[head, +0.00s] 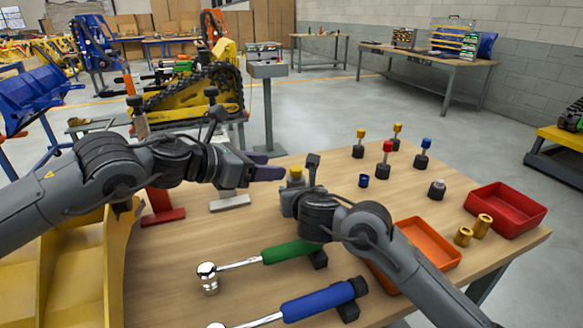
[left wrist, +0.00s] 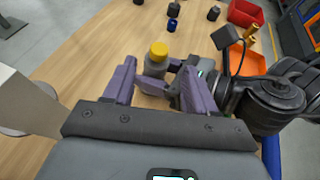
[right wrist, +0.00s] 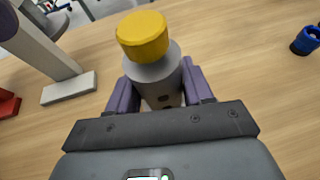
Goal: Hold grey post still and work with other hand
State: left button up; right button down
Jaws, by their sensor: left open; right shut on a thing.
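The grey post (right wrist: 155,82) is an upright grey cylinder with a yellow cap (right wrist: 143,36) on top. My right gripper (right wrist: 160,92) is shut on the post, one purple finger on each side. In the head view the yellow cap (head: 296,172) shows above my right gripper (head: 294,196), which hides most of the post. My left gripper (head: 270,166) is open and empty, just left of the cap. In the left wrist view the cap (left wrist: 158,49) shows ahead, between the spread purple fingers of my left gripper (left wrist: 160,82). The post's foot is hidden.
Green-handled (head: 290,251) and blue-handled (head: 318,300) tools lie at the front. A red tray (head: 528,214), an orange tray (head: 448,254) and brass pieces (head: 464,236) are at the right. Several capped posts (head: 387,160) stand behind. Red (head: 163,216) and white (head: 230,203) stand bases are left.

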aim_at(294, 167)
pick_arm(q)
jog(key=x, duration=0.7)
jog(key=shift+w+d+f, duration=0.1)
jog(key=shift+w+d, duration=0.1)
grip_shut()
jog(key=shift+w+m+g+h, duration=0.1)
jog(key=shift+m+g+h, duration=0.2)
jog(key=shift+m+g, duration=0.1)
jog(key=shift+w+a+m+g+h, duration=0.15)
jog(key=shift+m+g+h, duration=0.4)
jog(key=shift+m+g, duration=0.8)
jog(key=shift+w+m+g+h, duration=0.25)
jog(key=shift+m+g+h, duration=0.3)
jog(key=shift+m+g, duration=0.8)
jog(key=shift+g, duration=0.3)
grip_release()
jog(key=shift+s, duration=0.1)
